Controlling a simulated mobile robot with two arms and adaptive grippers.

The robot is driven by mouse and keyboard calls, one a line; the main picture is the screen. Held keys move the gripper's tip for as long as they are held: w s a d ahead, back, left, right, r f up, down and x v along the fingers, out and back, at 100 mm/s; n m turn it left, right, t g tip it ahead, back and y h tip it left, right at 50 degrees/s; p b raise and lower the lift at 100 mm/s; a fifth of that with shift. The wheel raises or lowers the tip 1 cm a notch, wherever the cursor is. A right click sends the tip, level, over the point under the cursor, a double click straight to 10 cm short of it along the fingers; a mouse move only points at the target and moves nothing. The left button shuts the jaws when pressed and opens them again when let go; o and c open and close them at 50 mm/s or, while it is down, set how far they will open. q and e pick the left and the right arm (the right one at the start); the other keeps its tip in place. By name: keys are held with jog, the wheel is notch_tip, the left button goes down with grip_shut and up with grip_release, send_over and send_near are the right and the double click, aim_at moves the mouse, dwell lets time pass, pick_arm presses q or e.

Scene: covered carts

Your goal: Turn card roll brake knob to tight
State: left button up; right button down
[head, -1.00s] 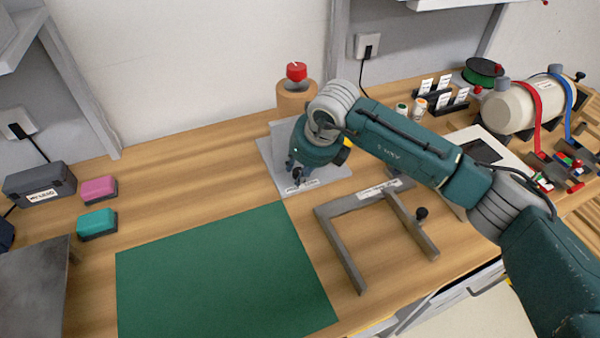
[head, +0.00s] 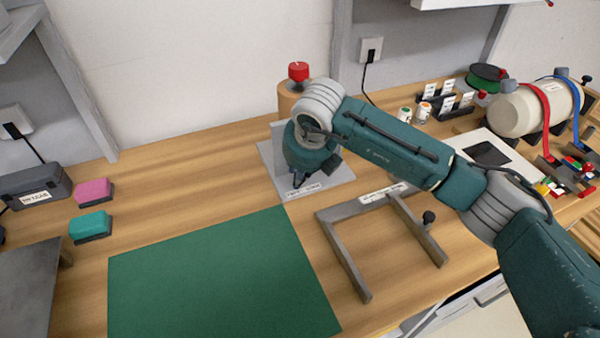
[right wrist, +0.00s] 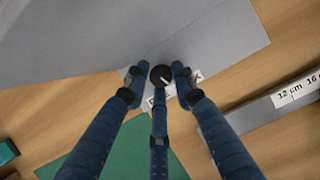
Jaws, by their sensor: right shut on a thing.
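A round black knob (right wrist: 161,75) with a white pointer line shows in the right wrist view, at the edge of a grey plate (right wrist: 215,45) by a partly hidden white label. My right gripper (right wrist: 160,80) has its three dark blue fingers closed around the knob. In the head view the right gripper (head: 297,184) points down at the front of the grey base plate (head: 336,174), and its wrist hides the knob. A brown card roll (head: 290,101) with a red knob (head: 299,71) on top stands behind my arm. My left gripper is out of view.
A green mat (head: 220,275) lies in front, with a grey measuring frame (head: 345,262) to its right. Pink (head: 94,191) and teal (head: 90,226) blocks sit at left.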

jog(key=c, duration=1.5)
grip_release()
jog(key=shift+w+r, duration=0.35)
jog(key=shift+r, duration=0.1)
jog(key=shift+f, duration=0.15)
jog(key=shift+s, duration=0.1)
jog(key=shift+d, duration=0.1)
jog(key=shift+v, duration=4)
